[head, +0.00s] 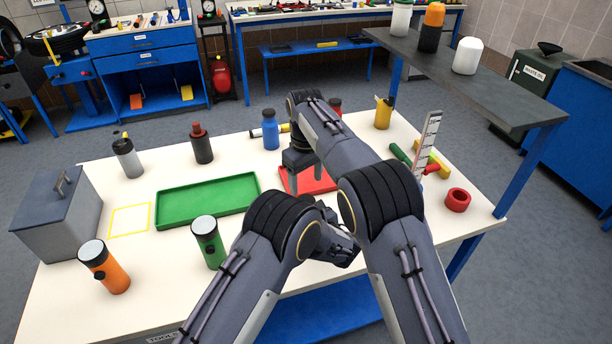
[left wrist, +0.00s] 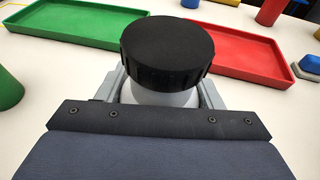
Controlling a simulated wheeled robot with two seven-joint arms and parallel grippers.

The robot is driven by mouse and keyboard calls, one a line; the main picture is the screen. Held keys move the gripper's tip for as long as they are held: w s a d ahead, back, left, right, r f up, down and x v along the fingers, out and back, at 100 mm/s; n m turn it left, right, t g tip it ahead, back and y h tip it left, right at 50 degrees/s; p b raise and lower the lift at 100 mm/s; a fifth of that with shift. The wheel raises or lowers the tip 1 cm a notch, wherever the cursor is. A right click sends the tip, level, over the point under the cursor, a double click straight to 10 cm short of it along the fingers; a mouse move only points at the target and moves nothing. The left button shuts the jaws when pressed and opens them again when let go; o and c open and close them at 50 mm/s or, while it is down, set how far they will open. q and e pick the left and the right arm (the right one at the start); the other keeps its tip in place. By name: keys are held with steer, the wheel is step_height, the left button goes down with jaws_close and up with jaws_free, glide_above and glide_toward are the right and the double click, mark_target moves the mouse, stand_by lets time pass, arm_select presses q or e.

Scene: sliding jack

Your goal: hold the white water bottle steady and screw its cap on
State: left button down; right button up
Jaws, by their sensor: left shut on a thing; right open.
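In the left wrist view, the white water bottle (left wrist: 158,96) stands between the grey fingers of my left gripper (left wrist: 164,92), which is shut on it. A black ribbed cap (left wrist: 167,46) sits on top of the bottle; I cannot tell how tightly it is seated. In the head view the bottle and cap are hidden behind my arms, and my left gripper is mostly hidden. My right gripper (head: 304,184) is open, pointing down above the red tray (head: 322,184), apart from the cap. The red tray also shows in the left wrist view (left wrist: 250,58).
A green tray (head: 160,222) lies left of the red tray. Orange (head: 112,278) and green (head: 207,248) flashlights stand at the front. A blue bottle (head: 270,135) stands behind.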

mark_target(306, 200)
steer(key=n, duration=0.2)
steer(key=r+n, duration=0.1)
steer(key=n, duration=0.1)
steer(key=shift+f, duration=4.05)
steer(key=c, duration=1)
steer(key=m, duration=1.1)
steer(key=o, duration=1.2)
steer(key=shift+c, duration=0.2)
